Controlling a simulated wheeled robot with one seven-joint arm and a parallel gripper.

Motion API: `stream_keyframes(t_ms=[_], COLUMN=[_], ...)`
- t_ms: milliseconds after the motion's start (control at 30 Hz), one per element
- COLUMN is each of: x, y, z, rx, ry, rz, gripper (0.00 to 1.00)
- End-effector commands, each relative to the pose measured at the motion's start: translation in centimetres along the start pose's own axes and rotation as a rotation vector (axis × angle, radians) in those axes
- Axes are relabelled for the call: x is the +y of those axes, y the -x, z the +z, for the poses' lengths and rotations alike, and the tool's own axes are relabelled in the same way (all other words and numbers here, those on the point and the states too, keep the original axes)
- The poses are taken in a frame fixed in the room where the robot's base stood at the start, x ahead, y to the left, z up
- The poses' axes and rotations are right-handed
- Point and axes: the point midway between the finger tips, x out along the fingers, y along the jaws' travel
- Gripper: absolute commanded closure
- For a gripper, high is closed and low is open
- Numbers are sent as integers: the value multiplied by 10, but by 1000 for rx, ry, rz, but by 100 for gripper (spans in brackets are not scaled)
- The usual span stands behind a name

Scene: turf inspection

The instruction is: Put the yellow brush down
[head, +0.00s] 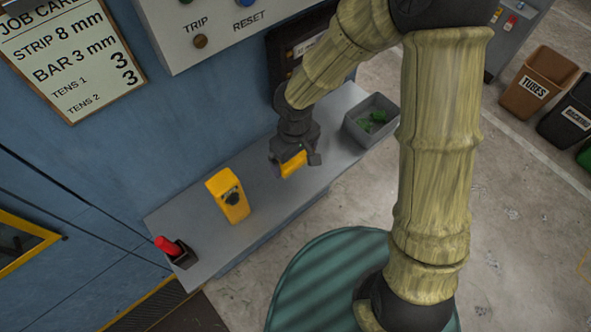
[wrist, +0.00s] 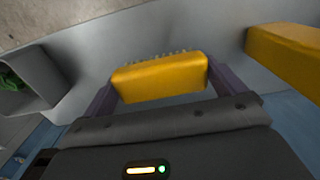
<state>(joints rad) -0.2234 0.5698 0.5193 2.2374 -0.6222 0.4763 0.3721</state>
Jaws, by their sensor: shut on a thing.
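The yellow brush (head: 293,164) is in my gripper (head: 296,158), over the grey shelf (head: 270,189) in the head view. In the wrist view the brush (wrist: 160,78) sits between the two fingers of my gripper (wrist: 162,82), one at each end, with its short pale bristles along the far side. My gripper is shut on it. I cannot tell whether the brush touches the shelf.
A yellow device with a dark knob (head: 229,196) stands on the shelf, left of the brush. A red-handled tool in a dark holder (head: 174,249) is at the shelf's left end. A grey bin with green pieces (head: 371,121) is at the right end. Bare shelf lies between.

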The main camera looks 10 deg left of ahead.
Motion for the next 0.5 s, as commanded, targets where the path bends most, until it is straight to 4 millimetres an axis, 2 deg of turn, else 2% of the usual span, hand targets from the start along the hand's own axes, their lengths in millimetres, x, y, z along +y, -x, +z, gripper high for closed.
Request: stream_keyframes(t_ms=[33,133,500], x=[0,1,1], y=[-9,-19,-25], z=[0,1,1], rx=[-3,-1,-1], ry=[1,-2,-2], rz=[-1,0,0], gripper=[23,23,23])
